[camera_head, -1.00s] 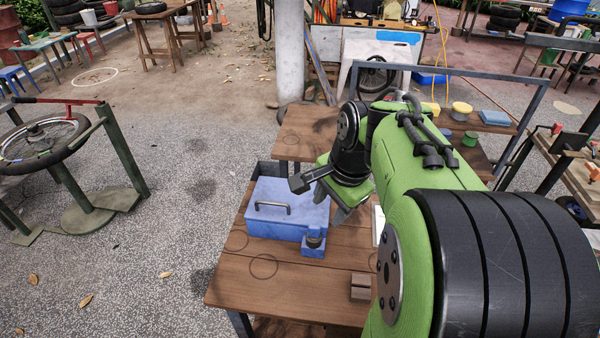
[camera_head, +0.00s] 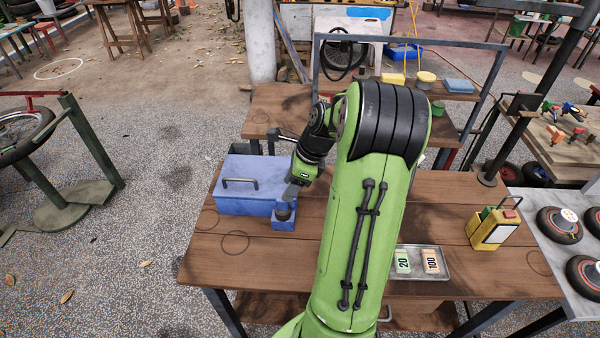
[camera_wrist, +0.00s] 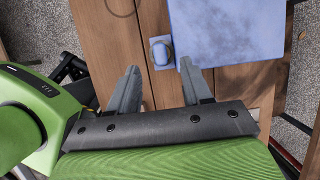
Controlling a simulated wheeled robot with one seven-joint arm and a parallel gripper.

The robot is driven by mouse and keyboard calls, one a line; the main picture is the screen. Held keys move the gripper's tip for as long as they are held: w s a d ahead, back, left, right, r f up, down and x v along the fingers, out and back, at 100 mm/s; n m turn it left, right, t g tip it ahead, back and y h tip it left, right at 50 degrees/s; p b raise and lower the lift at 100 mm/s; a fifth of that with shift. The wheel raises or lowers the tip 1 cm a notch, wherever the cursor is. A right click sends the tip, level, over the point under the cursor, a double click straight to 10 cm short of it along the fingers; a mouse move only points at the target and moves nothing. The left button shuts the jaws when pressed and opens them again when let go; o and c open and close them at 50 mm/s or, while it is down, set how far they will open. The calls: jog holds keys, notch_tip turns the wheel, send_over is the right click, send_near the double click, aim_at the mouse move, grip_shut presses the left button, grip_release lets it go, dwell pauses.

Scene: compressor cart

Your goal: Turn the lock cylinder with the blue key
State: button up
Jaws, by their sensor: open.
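A blue box (camera_head: 238,203) with a dark handle on its lid stands on the wooden table. At its front right corner is a small blue block (camera_head: 284,225) with a dark round cylinder (camera_head: 283,212) on top. My gripper (camera_head: 289,194) points down just above this cylinder. In the wrist view the gripper (camera_wrist: 160,67) is open and empty, its two fingers apart. The block (camera_wrist: 153,52) shows just beyond and between the fingertips, with a rounded blue-grey piece on it. I cannot tell whether that piece is the blue key. The box (camera_wrist: 230,35) lies beside the right finger.
A metal tray (camera_head: 443,262) with cards marked 20 and 100 lies right of my arm. A yellow case (camera_head: 494,232) stands farther right. A raised back shelf (camera_head: 270,98) holds small containers. The table (camera_head: 220,265) is bare in front of the box.

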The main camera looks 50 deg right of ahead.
aim_at(282, 206)
jog(key=b+x, duration=0.1)
jog(key=x, duration=0.4)
jog(key=shift+w, duration=0.1)
jog(key=shift+c, duration=0.2)
